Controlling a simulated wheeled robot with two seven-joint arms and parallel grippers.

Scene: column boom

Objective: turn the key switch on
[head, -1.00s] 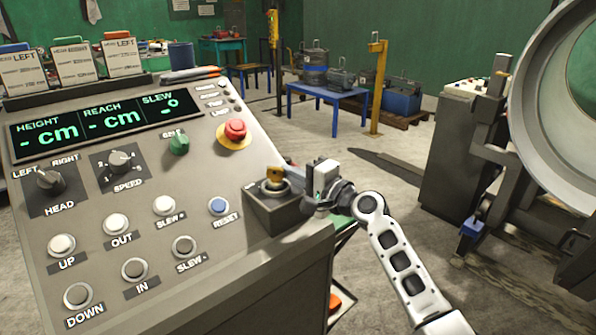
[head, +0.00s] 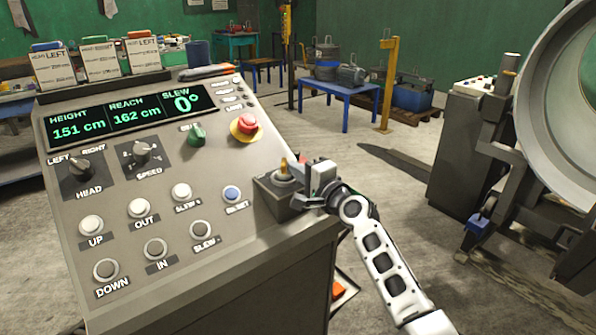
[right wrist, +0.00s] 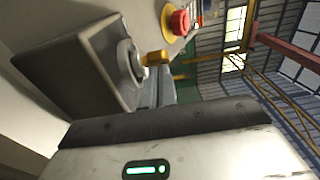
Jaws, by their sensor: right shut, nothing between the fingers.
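The key switch (head: 284,190) is a dark box on the right edge of the sloped console, with a round lock and a yellow key (head: 284,167) standing in it. The display (head: 125,116) reads height 151 cm, reach 162 cm, slew 0°. My right gripper (head: 301,170) is at the right of the key, its shut fingers close beside it. In the right wrist view the key (right wrist: 156,58) shows just beyond the fingertips (right wrist: 150,85); whether they touch it I cannot tell. My left gripper is not in view.
The console (head: 215,240) carries a red emergency button (head: 246,125), a green knob (head: 195,134), a blue reset button (head: 232,194) and several white and grey buttons. Paper cards (head: 100,62) stand along its top. Open floor lies to the right, before a large round machine (head: 560,110).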

